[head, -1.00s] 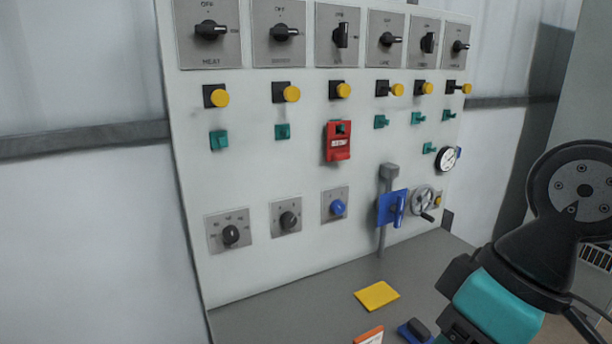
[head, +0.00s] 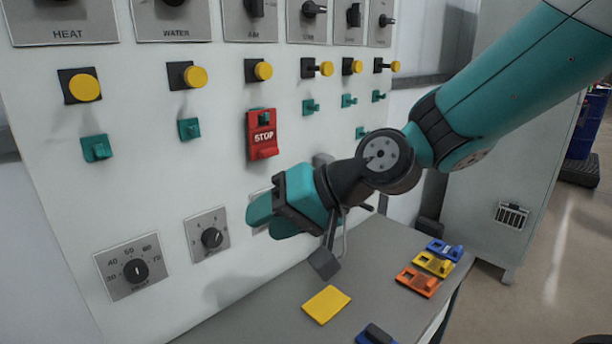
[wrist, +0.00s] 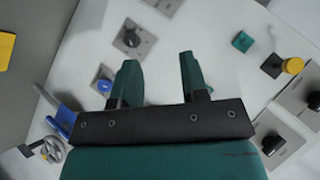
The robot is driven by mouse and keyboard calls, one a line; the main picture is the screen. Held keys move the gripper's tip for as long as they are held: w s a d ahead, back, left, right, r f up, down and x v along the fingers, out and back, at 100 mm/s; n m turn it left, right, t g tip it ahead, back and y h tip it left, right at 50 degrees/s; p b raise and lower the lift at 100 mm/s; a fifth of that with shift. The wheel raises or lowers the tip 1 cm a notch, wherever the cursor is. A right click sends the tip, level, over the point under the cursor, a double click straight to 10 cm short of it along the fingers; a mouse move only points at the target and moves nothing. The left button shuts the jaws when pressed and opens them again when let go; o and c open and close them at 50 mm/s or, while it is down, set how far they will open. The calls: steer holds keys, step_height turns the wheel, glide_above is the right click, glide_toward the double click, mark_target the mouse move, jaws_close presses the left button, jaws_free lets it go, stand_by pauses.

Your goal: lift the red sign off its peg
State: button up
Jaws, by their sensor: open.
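The red sign (head: 263,137), marked STOP, hangs on a green peg (head: 264,117) in the middle of the white panel. My gripper (head: 266,219) is in front of the panel, below the sign and apart from it. Its two fingers point left in the head view. In the wrist view my gripper (wrist: 157,75) has its fingers spread with nothing between them. The sign is not visible in the wrist view.
Yellow knobs (head: 196,76) sit above green pegs (head: 190,128). A dial (head: 211,237) is left of my gripper. On the grey bench lie a yellow plate (head: 327,304) and blue, yellow and orange tags (head: 418,281). A blue knob (wrist: 104,86) shows in the wrist view.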

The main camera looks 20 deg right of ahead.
steer(key=w+d+m+t+b, duration=0.1)
steer(key=w+d+m+t, duration=0.4)
steer(key=w, duration=0.4)
steer(key=m+t+h, duration=0.3)
steer(key=m+t, duration=0.2)
steer(key=m, duration=0.3)
glide_toward(272, 153)
steer(key=p+x, duration=0.9)
steer(key=shift+s+r, duration=0.1)
steer(key=shift+w+a+f+p, duration=0.2)
steer(key=shift+w+a+p, duration=0.05)
steer(key=shift+w+p, duration=0.35)
jaws_close()
steer(key=shift+r, duration=0.15)
steer(key=shift+r+p, duration=0.45)
